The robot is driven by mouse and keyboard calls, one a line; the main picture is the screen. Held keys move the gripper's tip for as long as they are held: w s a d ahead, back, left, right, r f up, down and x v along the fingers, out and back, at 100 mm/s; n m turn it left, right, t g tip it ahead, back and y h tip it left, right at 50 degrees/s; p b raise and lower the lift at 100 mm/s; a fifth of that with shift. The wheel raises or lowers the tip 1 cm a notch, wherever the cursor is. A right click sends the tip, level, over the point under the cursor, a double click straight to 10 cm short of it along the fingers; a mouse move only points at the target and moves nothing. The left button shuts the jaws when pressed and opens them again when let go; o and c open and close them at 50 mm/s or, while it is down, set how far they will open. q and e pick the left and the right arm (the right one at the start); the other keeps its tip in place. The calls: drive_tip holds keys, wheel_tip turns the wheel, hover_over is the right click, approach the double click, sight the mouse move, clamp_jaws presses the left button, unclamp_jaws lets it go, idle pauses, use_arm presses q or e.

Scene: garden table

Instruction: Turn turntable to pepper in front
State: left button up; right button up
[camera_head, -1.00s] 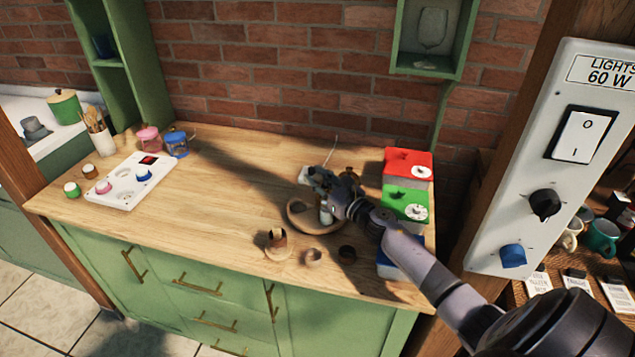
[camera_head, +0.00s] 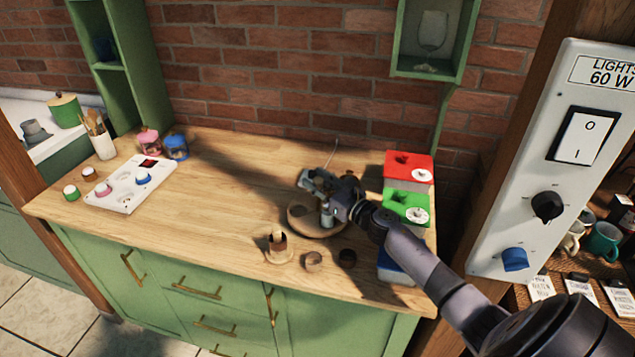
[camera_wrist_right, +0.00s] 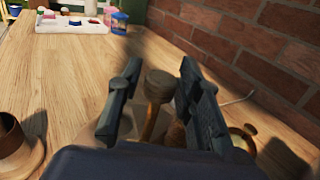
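The round wooden turntable (camera_head: 297,222) stands on the right half of the wooden counter, partly covered by my right gripper and arm. A small pale jar (camera_head: 326,217) shows at its front. A brass ring-shaped part (camera_wrist_right: 242,137) shows right of the fingers. I cannot identify the pepper. My left gripper is not in view.
A wooden holder (camera_head: 278,247) and two small round pieces stand in front of the turntable. Red (camera_head: 410,165) and green (camera_head: 406,207) boxes stand to its right. A white panel (camera_head: 128,188) and jars are at the left. The counter's middle is clear; a brick wall is behind.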

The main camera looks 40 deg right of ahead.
drive_tip(key=shift+s+f, duration=0.1)
drive_tip(key=shift+s, duration=0.05)
drive_tip(key=s, duration=0.7)
drive_tip(key=shift+s+d, duration=0.2)
drive_tip(key=shift+d, duration=0.25)
drive_tip(key=shift+o, duration=0.4)
